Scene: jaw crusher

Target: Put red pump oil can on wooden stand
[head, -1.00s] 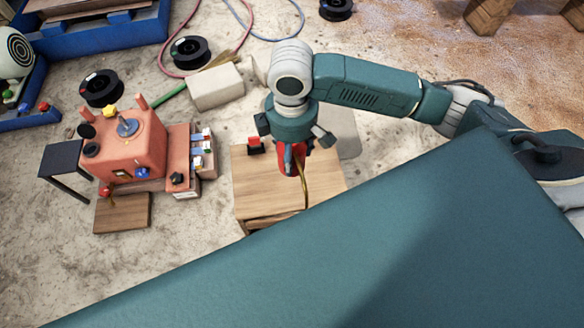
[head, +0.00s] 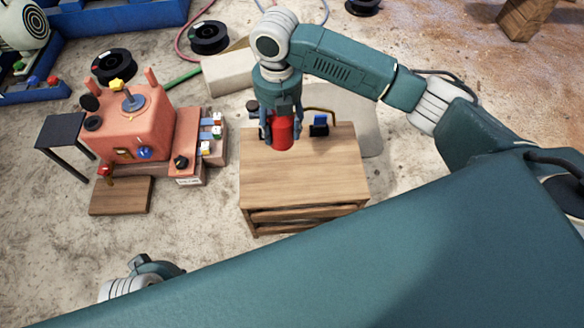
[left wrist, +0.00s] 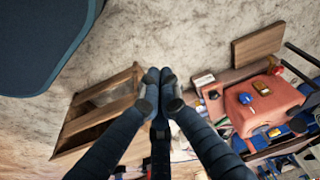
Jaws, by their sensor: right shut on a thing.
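The red pump oil can (head: 283,135) is in my right gripper (head: 281,118), which is shut on it. Its thin brass spout (head: 320,109) shows behind, towards the right. The can hangs upright over the back part of the wooden stand (head: 305,182), a low table with a slatted front. I cannot tell whether its base touches the top. The gripper hides the can's upper part. My left arm shows only in part at the bottom left of the head view. In the left wrist view my left gripper (left wrist: 159,76) is shut and empty, with the stand (left wrist: 72,128) to its left.
A blue-and-black piece (head: 319,124) sits at the stand's back edge. A salmon-red machine (head: 130,130) with knobs and levers stands to the left, with a wooden board (head: 120,196) before it. A pale block (head: 226,72) and black spools (head: 209,37) lie behind.

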